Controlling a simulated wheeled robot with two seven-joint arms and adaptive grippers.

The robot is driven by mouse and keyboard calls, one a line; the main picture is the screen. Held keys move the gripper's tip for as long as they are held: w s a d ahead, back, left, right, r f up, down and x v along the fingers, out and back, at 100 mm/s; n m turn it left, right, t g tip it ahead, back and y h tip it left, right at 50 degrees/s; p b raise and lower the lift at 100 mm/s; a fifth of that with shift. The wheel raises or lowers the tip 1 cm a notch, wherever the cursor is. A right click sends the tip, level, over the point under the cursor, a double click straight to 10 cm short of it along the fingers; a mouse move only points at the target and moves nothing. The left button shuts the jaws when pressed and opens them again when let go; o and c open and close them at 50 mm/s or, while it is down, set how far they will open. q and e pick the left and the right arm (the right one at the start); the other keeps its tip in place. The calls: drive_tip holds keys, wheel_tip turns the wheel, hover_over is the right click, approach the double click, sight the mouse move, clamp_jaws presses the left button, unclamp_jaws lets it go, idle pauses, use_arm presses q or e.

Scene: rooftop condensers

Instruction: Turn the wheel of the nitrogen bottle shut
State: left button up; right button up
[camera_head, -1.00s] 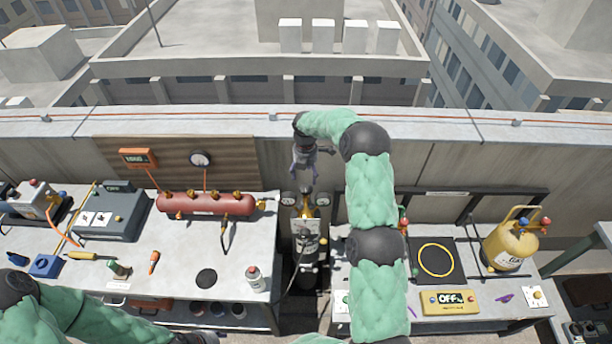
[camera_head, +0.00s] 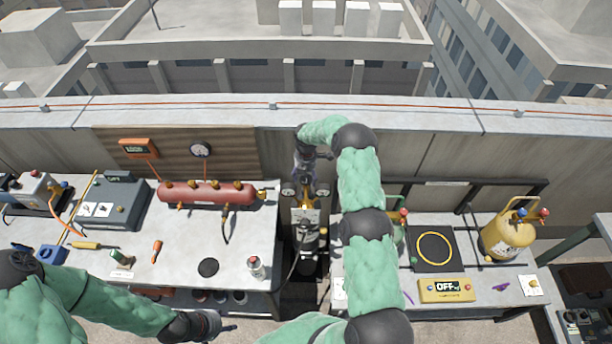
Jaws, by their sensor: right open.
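The nitrogen bottle (camera_head: 309,266) stands upright in the gap between the two benches, a dark cylinder with a pale tag (camera_head: 309,217) near its top. A brass valve and two round gauges (camera_head: 288,192) sit at its head. My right gripper (camera_head: 304,190) points down right over the valve, fingers open. The wheel is hidden behind the gripper, and I cannot tell whether the fingers touch it. My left gripper (camera_head: 222,327) is low in front of the left bench, away from the bottle; its fingers are too small and dark to read.
The left bench (camera_head: 180,262) holds a red manifold (camera_head: 206,193), a grey case (camera_head: 110,205) and small tools. The right bench (camera_head: 480,309) holds a yellow OFF box (camera_head: 447,290), a black scale (camera_head: 434,249) and a yellow cylinder (camera_head: 507,238). A parapet wall (camera_head: 230,112) runs behind.

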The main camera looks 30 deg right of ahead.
drive_tip(key=shift+w+d+f, duration=0.1)
drive_tip(key=shift+f, duration=0.25)
drive_tip(key=c, duration=1.2)
drive_tip(key=shift+o, duration=0.2)
